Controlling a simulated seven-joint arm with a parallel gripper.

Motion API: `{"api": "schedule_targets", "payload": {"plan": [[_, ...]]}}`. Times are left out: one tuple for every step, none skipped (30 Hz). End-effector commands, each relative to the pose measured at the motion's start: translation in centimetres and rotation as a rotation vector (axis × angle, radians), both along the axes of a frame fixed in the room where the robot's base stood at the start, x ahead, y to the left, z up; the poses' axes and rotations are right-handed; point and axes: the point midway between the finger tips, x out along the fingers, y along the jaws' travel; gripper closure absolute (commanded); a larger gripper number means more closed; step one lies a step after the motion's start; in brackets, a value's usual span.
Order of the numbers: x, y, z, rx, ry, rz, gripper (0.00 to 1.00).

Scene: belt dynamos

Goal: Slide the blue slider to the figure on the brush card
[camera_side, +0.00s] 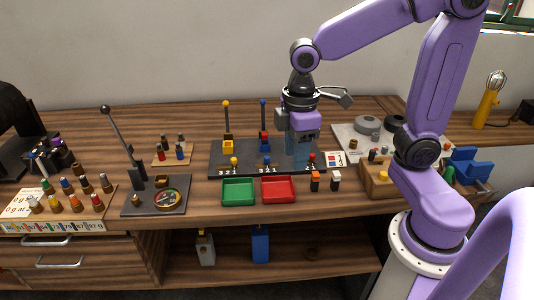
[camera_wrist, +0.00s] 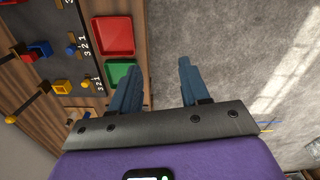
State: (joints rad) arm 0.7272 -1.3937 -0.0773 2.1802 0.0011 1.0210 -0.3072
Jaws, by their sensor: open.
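The dark slider board (camera_side: 220,167) lies mid-table with yellow, blue and red sliders. The blue slider's knob (camera_side: 267,160) stands beside its white 3-2-1 scale, seemingly near the middle; the exact mark is hard to tell. It also shows in the wrist view (camera_wrist: 71,50). A small white card with coloured patches (camera_side: 335,158), likely the brush card, lies at the board's right end; its figure is too small to read. My gripper (camera_side: 298,152) is over the right part of the board in the side view, hiding some of it. Its fingers (camera_wrist: 156,90) are apart and empty.
A green tray (camera_side: 238,191) and a red tray (camera_side: 278,189) stand in front of the board. Tall yellow (camera_side: 226,119) and blue (camera_side: 263,116) levers rise at its back. A long black lever (camera_side: 122,140) stands left. A wooden block (camera_side: 380,188) lies right.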

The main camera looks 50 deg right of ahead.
Motion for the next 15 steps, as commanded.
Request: {"api": "schedule_targets", "payload": {"plan": [[1.7, -0.3, 0.2, -0.001, 0.001, -0.02, 0.54], [2.6, -0.5, 0.3, -0.002, 0.001, -0.028, 0.54], [3.8, -0.9, 0.5, -0.003, 0.002, -0.039, 0.54], [4.6, -1.1, 0.6, -0.004, 0.003, -0.046, 0.54], [5.5, -1.5, 0.7, -0.005, 0.003, -0.055, 0.54], [6.7, -2.0, 0.9, -0.005, 0.003, -0.065, 0.54], [7.5, -2.4, 0.9, -0.006, 0.005, -0.073, 0.54], [8.4, -2.8, 1.0, -0.007, 0.005, -0.081, 0.54], [9.5, -3.5, 1.1, -0.007, 0.005, -0.092, 0.54], [10.3, -4.0, 1.2, -0.007, 0.006, -0.1, 0.54], [11.0, -4.5, 1.3, -0.008, 0.007, -0.107, 0.54], [12.1, -5.3, 1.4, -0.009, 0.009, -0.118, 0.54], [12.8, -5.9, 1.4, -0.009, 0.009, -0.127, 0.54], [13.5, -6.5, 1.5, -0.009, 0.009, -0.133, 0.54], [14.3, -7.3, 1.5, -0.009, 0.01, -0.143, 0.54]]}}
